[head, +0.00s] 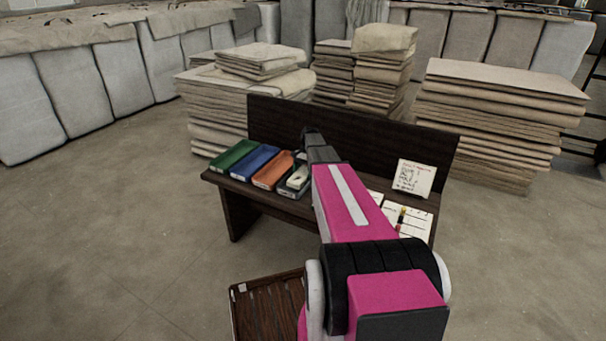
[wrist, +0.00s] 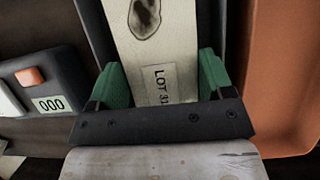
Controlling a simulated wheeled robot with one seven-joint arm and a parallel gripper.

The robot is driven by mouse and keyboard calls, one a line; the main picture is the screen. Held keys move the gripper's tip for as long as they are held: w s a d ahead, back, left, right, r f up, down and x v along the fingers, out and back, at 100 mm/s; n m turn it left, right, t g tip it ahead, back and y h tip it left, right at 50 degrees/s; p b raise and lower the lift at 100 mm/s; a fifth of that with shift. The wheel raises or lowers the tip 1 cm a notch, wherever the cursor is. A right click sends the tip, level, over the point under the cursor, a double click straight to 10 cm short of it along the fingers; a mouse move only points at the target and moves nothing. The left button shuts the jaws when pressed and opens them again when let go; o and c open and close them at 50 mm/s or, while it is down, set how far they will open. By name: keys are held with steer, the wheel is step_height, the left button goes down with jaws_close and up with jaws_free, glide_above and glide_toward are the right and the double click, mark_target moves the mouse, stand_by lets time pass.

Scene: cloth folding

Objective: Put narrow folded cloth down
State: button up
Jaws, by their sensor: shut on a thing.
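The narrow folded cloth (wrist: 150,50) is a pale cream strip with a dark ringed stain and a "LOT" label. It lies between the green fingertips of my gripper (wrist: 163,82), which is shut on it. Dark tray edges (wrist: 236,30) flank the cloth, so it is in or just over a dark tray; I cannot tell if it touches the bottom. In the head view a pale piece (head: 298,176) shows at the dark tray (head: 286,190), left of my pink arm. My fingertips are hidden there.
An orange tray (head: 272,171), a blue tray (head: 254,161) and a green tray (head: 233,154) stand left on the dark bench (head: 245,192). A dark device reading "000" (wrist: 48,104) is left in the wrist view. A written card (head: 413,178) stands on the right. Cloth stacks (head: 500,125) stand behind.

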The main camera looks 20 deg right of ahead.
steer(key=shift+f, duration=0.3)
steer(key=shift+f, duration=0.15)
steer(key=o, duration=0.7)
steer(key=v, duration=1.2)
steer(key=s+a+f+n+t+h, duration=0.1)
steer(key=s+a+n, duration=0.2)
steer(key=s+a, duration=0.3)
steer(key=s+a+f+n+t+h, duration=0.1)
steer(key=s+a, duration=0.6)
steer(key=s, duration=0.9)
steer(key=s+a+f+n+t+h, duration=0.1)
steer(key=s+a+f+n, duration=0.2)
steer(key=s, duration=0.9)
steer(key=shift+s+a+f+n, duration=0.1)
steer(key=shift+a+n, duration=0.4)
steer(key=shift+a, duration=0.35)
steer(key=shift+a+f+n, duration=0.15)
steer(key=shift+a+n, duration=0.35)
steer(key=shift+a, duration=0.35)
